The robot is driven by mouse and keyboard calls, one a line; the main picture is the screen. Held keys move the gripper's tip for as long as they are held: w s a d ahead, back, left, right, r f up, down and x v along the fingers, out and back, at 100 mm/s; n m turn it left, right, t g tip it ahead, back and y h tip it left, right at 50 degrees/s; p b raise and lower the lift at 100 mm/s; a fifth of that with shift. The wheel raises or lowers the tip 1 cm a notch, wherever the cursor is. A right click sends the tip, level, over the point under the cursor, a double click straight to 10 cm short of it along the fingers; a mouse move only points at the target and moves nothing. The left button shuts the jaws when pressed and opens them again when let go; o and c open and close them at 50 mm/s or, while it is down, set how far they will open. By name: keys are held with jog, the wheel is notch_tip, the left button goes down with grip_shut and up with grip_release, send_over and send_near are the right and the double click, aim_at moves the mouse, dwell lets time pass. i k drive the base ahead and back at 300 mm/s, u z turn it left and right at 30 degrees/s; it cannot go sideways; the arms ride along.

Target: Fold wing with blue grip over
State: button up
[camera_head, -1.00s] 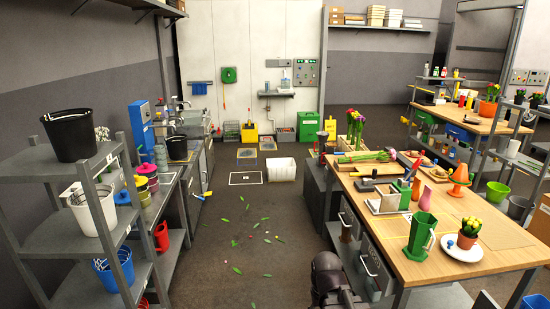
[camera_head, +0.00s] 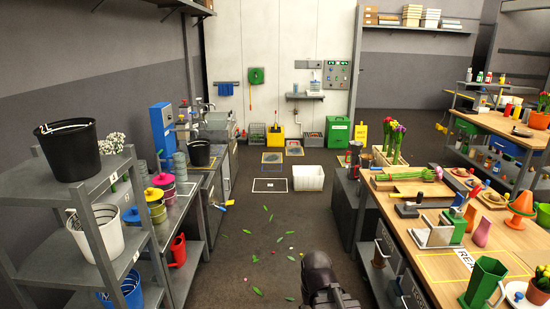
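On the wooden workbench (camera_head: 505,263) at right stands a small grey and wooden fixture (camera_head: 432,234). A dark part of my arm (camera_head: 318,272) rises at the bottom centre, left of the workbench and apart from the fixture. My gripper's fingers do not show.
Tulips (camera_head: 396,140) stand at the workbench's far end, and a green jug (camera_head: 484,282) at its near end. A grey shelf with a black bucket (camera_head: 68,152) is at left. The aisle floor between holds scattered leaves; a white bin (camera_head: 308,177) stands farther back.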

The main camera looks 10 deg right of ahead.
aim_at(386, 170)
jog(key=i, duration=1.55)
jog(key=z, duration=0.2)
jog(key=i, duration=0.8)
jog(key=z, duration=0.45)
jog(key=i, duration=1.05)
jog(key=z, duration=0.25)
